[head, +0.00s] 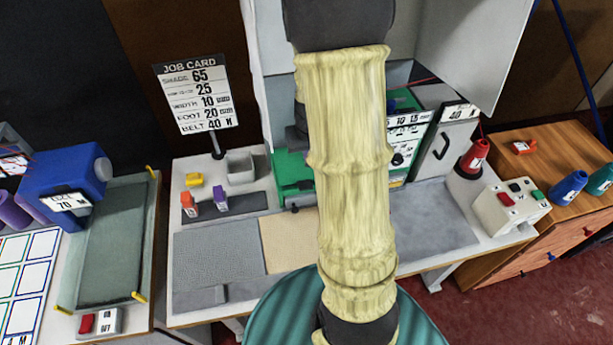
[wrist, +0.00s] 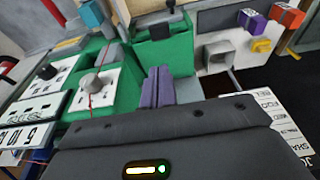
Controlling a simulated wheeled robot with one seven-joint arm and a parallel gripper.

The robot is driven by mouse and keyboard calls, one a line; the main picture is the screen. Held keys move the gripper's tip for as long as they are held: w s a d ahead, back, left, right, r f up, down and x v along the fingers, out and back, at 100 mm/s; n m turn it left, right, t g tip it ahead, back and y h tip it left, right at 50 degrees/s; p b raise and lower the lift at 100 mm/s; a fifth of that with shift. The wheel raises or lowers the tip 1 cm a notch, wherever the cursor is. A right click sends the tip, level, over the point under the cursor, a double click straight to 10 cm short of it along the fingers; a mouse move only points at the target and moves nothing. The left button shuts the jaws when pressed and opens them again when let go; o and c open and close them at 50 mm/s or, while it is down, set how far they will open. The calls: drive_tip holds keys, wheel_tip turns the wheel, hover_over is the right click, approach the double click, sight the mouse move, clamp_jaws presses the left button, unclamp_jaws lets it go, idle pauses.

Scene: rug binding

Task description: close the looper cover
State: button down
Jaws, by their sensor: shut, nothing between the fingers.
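The green machine (head: 291,172) stands at the back middle of the white table in the head view, largely hidden behind my cream-sleeved arm. In the wrist view its green body (wrist: 117,85) fills the upper left and middle. I cannot pick out the looper cover for certain or tell how far it is open. My gripper (wrist: 157,88) shows in the wrist view as two purple-grey fingers close together, shut and empty. They are in front of the green body; whether they touch it is unclear. My gripper is not visible in the head view.
The job card (head: 196,94) stands on a post left of the machine. The table's front is mostly clear.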

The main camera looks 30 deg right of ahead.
drive_tip(key=p, duration=0.2)
hover_over(307, 188)
drive_tip(key=x, duration=0.3)
drive_tip(key=s+x, duration=0.1)
drive_tip(key=x, duration=0.3)
drive_tip(key=s+x, duration=0.1)
drive_tip(key=x, duration=0.3)
drive_tip(key=shift+a+f, duration=0.2)
drive_tip(key=shift+f, duration=0.3)
drive_tip(key=shift+a+f, duration=0.1)
drive_tip(key=shift+f, duration=0.9)
drive_tip(key=f+b, duration=0.1)
drive_tip(key=b, duration=0.1)
drive_tip(key=f+b, duration=0.2)
drive_tip(key=b, duration=0.1)
drive_tip(key=shift+s+a+t+b, duration=0.15)
drive_tip(key=shift+s+t+b, duration=0.2)
drive_tip(key=shift+t, duration=0.05)
drive_tip(key=shift+s, duration=0.1)
